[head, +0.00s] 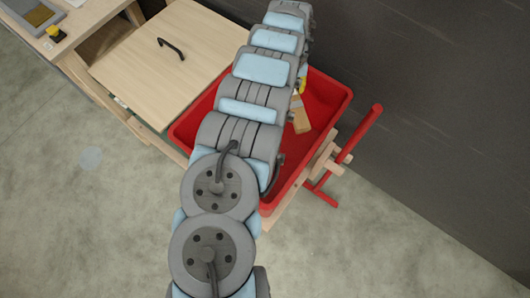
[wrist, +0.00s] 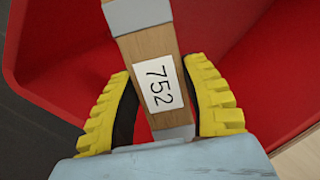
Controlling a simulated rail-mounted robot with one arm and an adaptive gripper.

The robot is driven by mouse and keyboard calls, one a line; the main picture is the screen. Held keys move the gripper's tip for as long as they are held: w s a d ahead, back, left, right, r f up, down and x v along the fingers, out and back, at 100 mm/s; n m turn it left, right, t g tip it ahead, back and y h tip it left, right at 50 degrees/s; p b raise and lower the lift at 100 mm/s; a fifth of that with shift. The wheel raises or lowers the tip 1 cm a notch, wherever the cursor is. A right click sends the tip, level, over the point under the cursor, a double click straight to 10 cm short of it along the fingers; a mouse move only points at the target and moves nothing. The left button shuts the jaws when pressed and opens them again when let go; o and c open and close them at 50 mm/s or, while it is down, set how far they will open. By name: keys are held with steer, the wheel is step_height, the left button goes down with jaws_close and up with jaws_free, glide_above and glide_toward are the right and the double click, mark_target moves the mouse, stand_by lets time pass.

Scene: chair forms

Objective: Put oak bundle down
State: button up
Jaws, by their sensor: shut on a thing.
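The oak bundle (wrist: 152,51) is a light brown wooden piece with grey bands and a white label reading 752. In the wrist view it sits between the two yellow ribbed fingers of my gripper (wrist: 160,105), which is shut on it. In the head view part of the bundle (head: 300,115) shows to the right of my arm, over the red tray (head: 338,92). The red tray (wrist: 70,90) fills the background of the wrist view. My arm hides much of the tray in the head view. I cannot tell whether the bundle touches the tray floor.
A wooden lid or board with a black handle (head: 171,48) lies left of the tray. A workbench (head: 65,40) with a grey bin and a yellow-black object stands at the top left. A red bar on a wooden clamp (head: 358,135) sticks out at the tray's right. A dark wall is behind.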

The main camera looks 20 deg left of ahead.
steer(key=s+a+f+n+b, duration=0.2)
steer(key=s+f, duration=0.2)
steer(key=f, duration=0.6)
steer(key=s+a+f+n+b, duration=0.2)
steer(key=s+f, duration=0.3)
steer(key=f, duration=0.6)
steer(key=s+a+f+n+b, duration=0.3)
steer(key=s+f+n, duration=0.1)
steer(key=f, duration=0.6)
steer(key=shift+s+a+f+t+h, duration=0.15)
steer(key=shift+a+f+t+h, duration=0.15)
steer(key=shift+a+f+t, duration=0.1)
steer(key=shift+f+b, duration=0.55)
steer(key=shift+f, duration=0.25)
step_height(320, 180, down, 3)
steer(key=shift+f+b, duration=0.1)
steer(key=shift+b, duration=1.1)
